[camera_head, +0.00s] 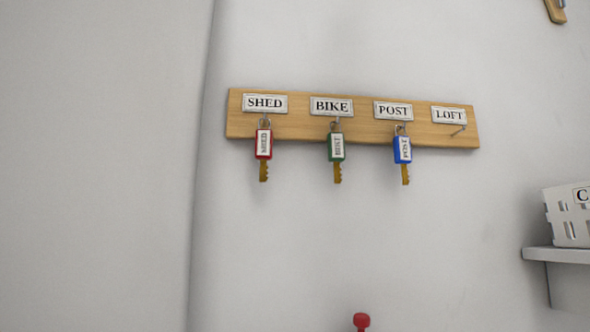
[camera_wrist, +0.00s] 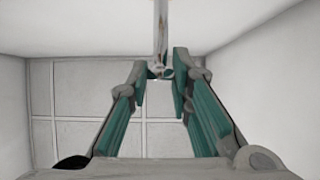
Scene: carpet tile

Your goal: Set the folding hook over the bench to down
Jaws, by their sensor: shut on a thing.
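In the wrist view, a slim grey metal piece (camera_wrist: 160,32), likely the folding hook, runs from the top edge down to my fingertips. My gripper (camera_wrist: 161,74) has its two teal-padded fingers on either side of the piece's lower end and is shut on it. The fingertips hide part of that end, so its exact shape is hard to tell. Neither my gripper nor the folding hook shows in the head view. No bench can be made out in either view.
In the head view, a wooden key rack (camera_head: 355,131) on the wall carries red, green and blue tagged keys; its LOFT hook is empty. A white basket (camera_head: 566,228) stands on a shelf (camera_head: 550,254) at right. A red knob (camera_head: 361,321) shows at the bottom edge.

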